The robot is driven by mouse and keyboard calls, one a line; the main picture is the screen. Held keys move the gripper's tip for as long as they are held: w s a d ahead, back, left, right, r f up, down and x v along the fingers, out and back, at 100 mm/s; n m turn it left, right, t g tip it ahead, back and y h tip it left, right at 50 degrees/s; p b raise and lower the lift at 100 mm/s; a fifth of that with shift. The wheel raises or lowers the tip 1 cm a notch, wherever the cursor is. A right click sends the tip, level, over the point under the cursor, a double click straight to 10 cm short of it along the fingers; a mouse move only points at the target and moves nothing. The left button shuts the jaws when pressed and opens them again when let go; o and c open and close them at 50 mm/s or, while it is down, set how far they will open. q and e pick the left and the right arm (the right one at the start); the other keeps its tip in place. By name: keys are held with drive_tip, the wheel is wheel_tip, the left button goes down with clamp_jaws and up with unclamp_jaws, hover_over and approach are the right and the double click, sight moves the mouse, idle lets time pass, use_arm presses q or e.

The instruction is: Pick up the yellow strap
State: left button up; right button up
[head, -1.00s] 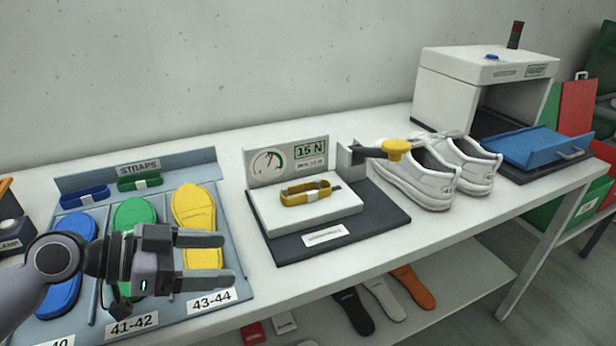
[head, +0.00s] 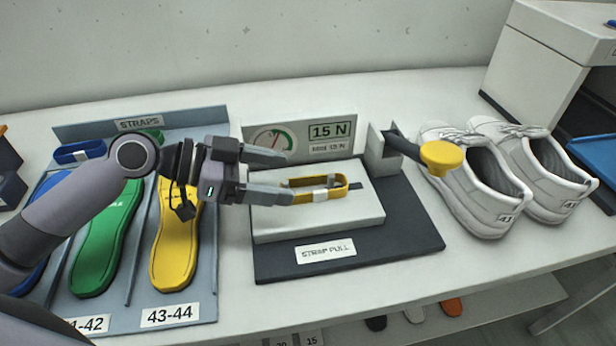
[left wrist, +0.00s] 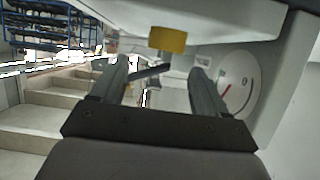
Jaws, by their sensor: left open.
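The yellow strap (head: 335,190) is a closed loop with a pale buckle. It lies on the white block (head: 270,230) of the strap pull stand. My left gripper (head: 291,178) points right, at the strap's left end. Its jaws are open and nothing is held between them. The near finger covers part of the strap's left end in the head view; I cannot tell whether they touch. In the left wrist view, a yellow block shape (left wrist: 167,39) shows ahead between the open fingers (left wrist: 160,88); it looks like the strap end-on. My right gripper is not in view.
A gauge panel (head: 270,138) stands behind the block. A lever with a yellow knob (head: 442,155) stands at its right. White shoes (head: 465,205) are further right. The straps tray (head: 205,300) at left holds green and yellow insoles and a blue strap (head: 80,151).

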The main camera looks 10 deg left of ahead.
sight(328, 185)
use_arm(q)
drive_tip(key=shift+p+x, duration=0.3)
drive_tip(key=shift+x, duration=0.8)
drive_tip(key=p+x, duration=0.1)
drive_tip(key=x, duration=0.4)
drive_tip(key=shift+w, duration=0.15)
drive_tip(key=shift+a, duration=0.1)
drive_tip(key=c, duration=1.2)
drive_tip(key=shift+o, duration=0.2)
